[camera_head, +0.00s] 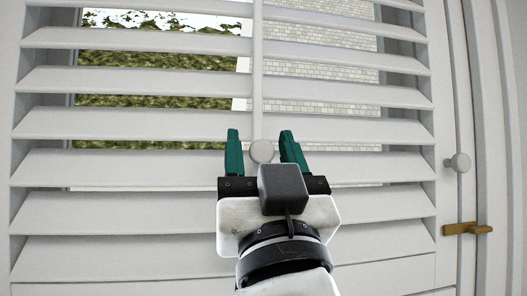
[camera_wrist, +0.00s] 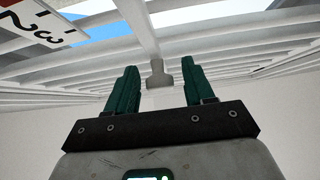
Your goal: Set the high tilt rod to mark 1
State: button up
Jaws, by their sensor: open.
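In the wrist view the knob (camera_wrist: 159,74) shows between my fingers. My gripper (camera_head: 260,142) has two green fingers, open, one on each side of the knob, with gaps on both sides in the picture. A scale plate (camera_wrist: 40,22) with the marks 2 and 3 is partly in view at the wrist view's upper left; mark 1 is not seen. The slats (camera_head: 140,123) are tilted with gaps between them.
A second round knob (camera_head: 460,162) and a brass latch (camera_head: 466,229) are on the frame to the right. Outside the window, a hedge (camera_head: 150,112) and a pale brick wall (camera_head: 320,98) show through the slats.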

jog(key=b+v, duration=0.4)
jog(key=v, duration=0.7)
